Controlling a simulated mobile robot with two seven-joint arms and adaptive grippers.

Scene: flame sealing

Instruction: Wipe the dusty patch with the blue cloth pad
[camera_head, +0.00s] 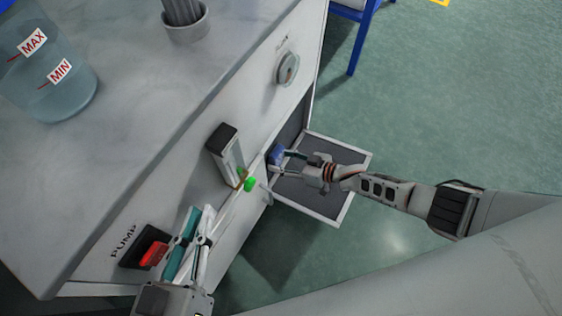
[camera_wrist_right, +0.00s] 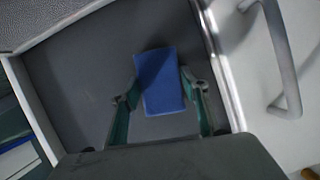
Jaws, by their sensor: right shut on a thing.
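The blue cloth pad (camera_head: 275,153) is at the inner end of an open drawer (camera_head: 330,218) in the bench front. In the right wrist view the pad (camera_wrist_right: 158,78) shows as a blue block above the drawer's dark floor. My right gripper (camera_head: 281,161) reaches into the drawer and is shut on the pad, a finger on each side. I cannot tell whether the pad touches the floor. My left gripper (camera_head: 202,212) hangs in front of the bench near the red switch; its finger gap is unclear. I cannot make out a dusty patch.
On the grey worktop (camera_head: 140,110) stand a water tank (camera_head: 68,95) and a grey cup (camera_head: 186,24) of rods. A round knob (camera_head: 288,69), a black-topped box (camera_head: 224,142), a green knob (camera_head: 250,184) and a red switch (camera_head: 153,254) are on the front. A blue-framed chair (camera_head: 359,45) stands behind.

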